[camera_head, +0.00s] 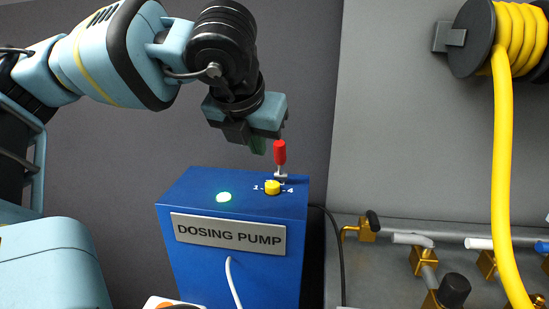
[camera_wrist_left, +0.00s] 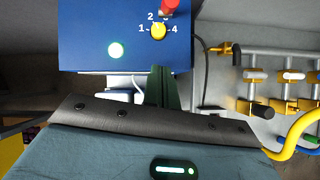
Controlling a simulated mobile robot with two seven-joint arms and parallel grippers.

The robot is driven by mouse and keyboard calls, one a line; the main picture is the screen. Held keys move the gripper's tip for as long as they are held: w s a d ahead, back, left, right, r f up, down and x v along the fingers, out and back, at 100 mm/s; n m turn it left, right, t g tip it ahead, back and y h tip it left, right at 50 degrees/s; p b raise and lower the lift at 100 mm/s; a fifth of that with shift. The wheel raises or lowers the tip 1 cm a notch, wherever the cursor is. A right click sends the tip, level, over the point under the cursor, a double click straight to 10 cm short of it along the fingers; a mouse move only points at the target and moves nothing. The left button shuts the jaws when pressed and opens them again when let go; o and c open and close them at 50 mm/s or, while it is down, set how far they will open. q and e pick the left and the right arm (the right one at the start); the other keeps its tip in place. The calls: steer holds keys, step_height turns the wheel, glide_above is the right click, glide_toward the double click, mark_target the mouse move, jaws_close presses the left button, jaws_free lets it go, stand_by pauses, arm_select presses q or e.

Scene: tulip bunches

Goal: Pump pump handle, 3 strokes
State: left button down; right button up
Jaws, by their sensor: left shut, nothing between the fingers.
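The blue dosing pump (camera_head: 225,265) stands at the middle with its name plate facing me. Its red pump handle (camera_head: 279,152) stands upright at the back right of the box top, and its lower red end shows at the top edge of the left wrist view (camera_wrist_left: 171,6). My left gripper (camera_head: 258,147) is shut and empty, hanging above the box just left of the handle, seemingly apart from it. Its dark green fingers also show in the left wrist view (camera_wrist_left: 163,86). My right gripper is not in view.
A yellow knob (camera_head: 272,187) with numbers sits in front of the handle, and a green lamp (camera_head: 224,197) glows left of it. Brass valves (camera_head: 424,261) and pipes lie at the right. A yellow hose (camera_head: 503,150) hangs from a dark reel (camera_head: 472,40).

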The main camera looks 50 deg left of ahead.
mark_target(280, 161)
arm_select(q)
steer(key=x, duration=1)
steer(key=shift+f+p, duration=0.2)
steer(key=shift+p, duration=0.1)
steer(key=w, duration=0.1)
steer(key=w+a+r+p, duration=0.1)
steer(key=w, duration=0.1)
steer(key=shift+w+a+r, duration=0.2)
steer(key=shift+a+r, duration=0.1)
steer(key=shift+a, duration=0.1)
steer(key=shift+a, duration=0.15)
